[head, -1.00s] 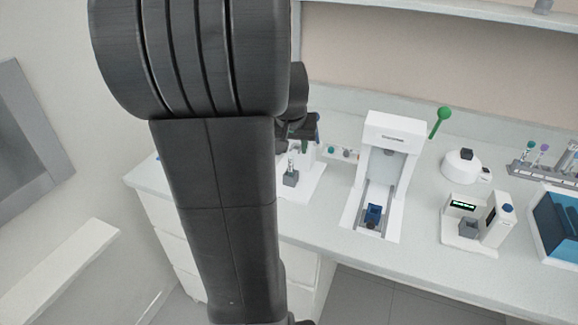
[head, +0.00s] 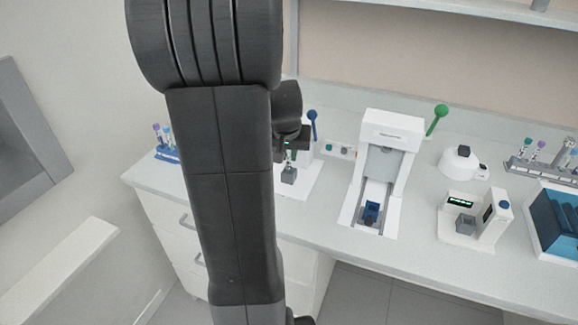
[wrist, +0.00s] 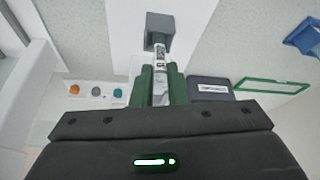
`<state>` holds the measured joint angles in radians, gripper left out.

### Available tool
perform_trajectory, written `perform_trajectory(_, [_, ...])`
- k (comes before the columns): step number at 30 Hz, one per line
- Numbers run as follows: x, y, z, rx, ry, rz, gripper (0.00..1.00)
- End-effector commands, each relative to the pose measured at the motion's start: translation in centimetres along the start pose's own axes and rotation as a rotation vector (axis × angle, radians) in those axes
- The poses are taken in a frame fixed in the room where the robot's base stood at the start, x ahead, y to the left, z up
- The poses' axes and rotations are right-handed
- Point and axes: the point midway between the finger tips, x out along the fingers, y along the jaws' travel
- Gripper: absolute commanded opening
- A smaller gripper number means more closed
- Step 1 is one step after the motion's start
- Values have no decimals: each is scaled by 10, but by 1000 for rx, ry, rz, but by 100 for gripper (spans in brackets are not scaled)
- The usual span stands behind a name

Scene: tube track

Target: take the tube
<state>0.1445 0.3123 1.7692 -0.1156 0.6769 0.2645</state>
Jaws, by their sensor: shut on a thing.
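The tube (wrist: 160,60) is a slim clear tube with a white printed label. In the wrist view it lies between the two green fingers of my gripper (wrist: 160,82), which are shut on it. Its far end meets or overlaps a small grey block holder (wrist: 159,22); I cannot tell whether it still sits inside. In the head view the grey block (head: 288,175) stands on a white base, with my gripper (head: 289,150) just above it. The tube is small there and partly hidden by my arm.
A white press-like device (head: 392,140) with a green-knobbed lever stands right of the gripper, and a blue-handled lever (head: 313,122) close behind it. A small display device (head: 470,215), a blue box (head: 555,225) and tube racks (head: 167,152) are also on the bench.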

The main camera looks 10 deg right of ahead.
Motion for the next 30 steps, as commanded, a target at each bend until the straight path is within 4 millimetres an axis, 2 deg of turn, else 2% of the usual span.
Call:
perform_trajectory(8, [-4,0,-2,0,2,0,0])
perform_trajectory(13, [-21,0,-10,1,4,-1,0])
perform_trajectory(17, [-44,0,-19,0,6,-1,0])
perform_trajectory(30, [-138,0,-57,0,4,-1,0])
